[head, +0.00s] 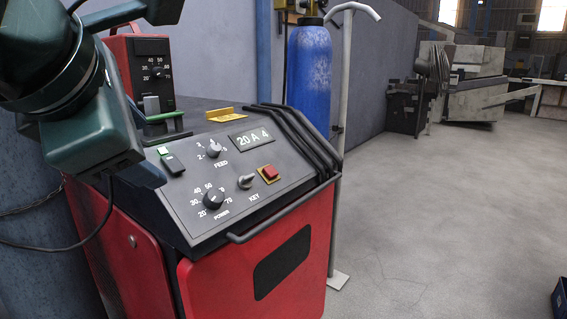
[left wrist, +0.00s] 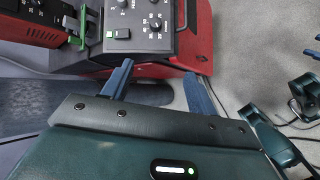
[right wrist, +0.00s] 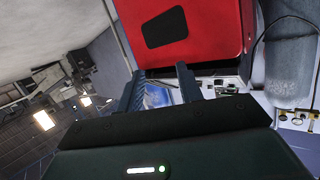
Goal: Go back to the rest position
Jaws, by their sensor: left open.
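My left gripper (left wrist: 157,70) is open, its two blue fingers apart with nothing between them. In the head view its dark green body hangs at the upper left, in front of the left side of the red welding machine (head: 250,245). A fingertip shows beside the machine's sloping grey panel. I cannot tell whether it touches the machine. My right gripper (right wrist: 160,78) shows only in its own wrist view, with its fingers apart and empty. The machine's red front (right wrist: 190,30) is beyond them.
The panel carries a power knob (head: 213,199), a feed knob (head: 214,149), a key switch (head: 246,181) and a red button (head: 269,173). A front rail (head: 285,212) sticks out. A blue gas cylinder (head: 309,70) stands behind. The floor (head: 430,220) to the right is mostly clear.

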